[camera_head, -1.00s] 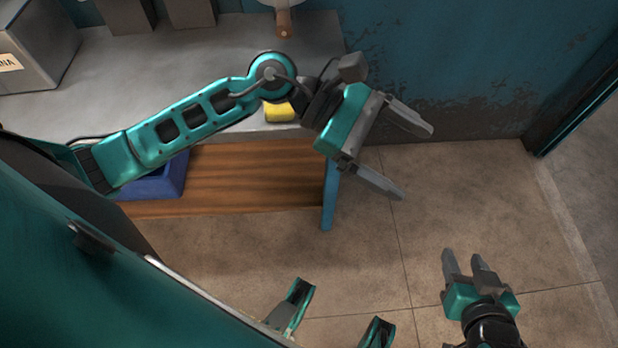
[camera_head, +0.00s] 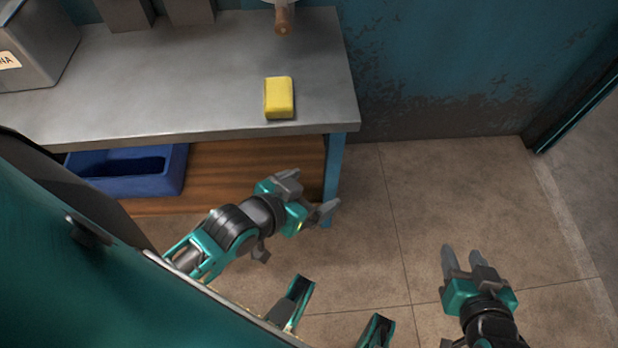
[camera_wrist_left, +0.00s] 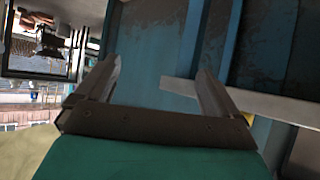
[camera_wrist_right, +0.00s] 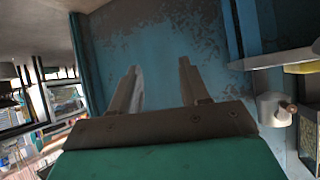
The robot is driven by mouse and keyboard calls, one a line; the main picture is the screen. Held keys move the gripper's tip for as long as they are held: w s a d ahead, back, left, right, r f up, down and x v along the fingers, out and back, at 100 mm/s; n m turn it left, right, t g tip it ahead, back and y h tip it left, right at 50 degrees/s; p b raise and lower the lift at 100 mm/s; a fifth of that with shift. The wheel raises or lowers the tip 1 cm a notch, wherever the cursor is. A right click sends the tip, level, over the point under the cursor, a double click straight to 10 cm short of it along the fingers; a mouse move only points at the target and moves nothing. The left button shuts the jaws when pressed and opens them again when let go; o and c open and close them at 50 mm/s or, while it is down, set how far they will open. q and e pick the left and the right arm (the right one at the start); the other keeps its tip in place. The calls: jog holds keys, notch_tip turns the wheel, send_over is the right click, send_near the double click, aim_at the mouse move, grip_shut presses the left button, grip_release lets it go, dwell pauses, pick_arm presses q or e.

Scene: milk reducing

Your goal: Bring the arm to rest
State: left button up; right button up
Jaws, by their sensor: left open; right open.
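My left gripper (camera_head: 318,208) is in front of the table's front right leg, low and clear of the tabletop. Its two fingers stand apart with nothing between them in the left wrist view (camera_wrist_left: 160,80). My right gripper (camera_head: 463,256) is over the tiled floor at the lower right. Its fingers are also apart and empty in the right wrist view (camera_wrist_right: 158,82).
A metal table (camera_head: 190,85) stands at the upper left, with a yellow sponge (camera_head: 279,98) near its front edge. A blue bin (camera_head: 130,183) sits on the wooden shelf (camera_head: 250,165) below. A grey box (camera_head: 35,45) is at the far left. The floor (camera_head: 440,190) at right is open.

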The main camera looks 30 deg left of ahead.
pick_arm(q)
notch_tip(320, 180, up, 6)
jog(key=s+a+y+p, duration=0.1)
jog(key=a+p, duration=0.1)
jog(key=p, duration=0.7)
jog(key=shift+s+a+f+p, duration=0.2)
jog(key=shift+a+f+p, duration=0.05)
jog(key=shift+a+p, duration=0.15)
pick_arm(e)
jog(key=s+d+r+h, duration=0.1)
jog(key=d+r, duration=0.2)
jog(key=r, duration=0.2)
jog(key=shift+s+r, duration=0.15)
jog(key=shift+s, duration=0.15)
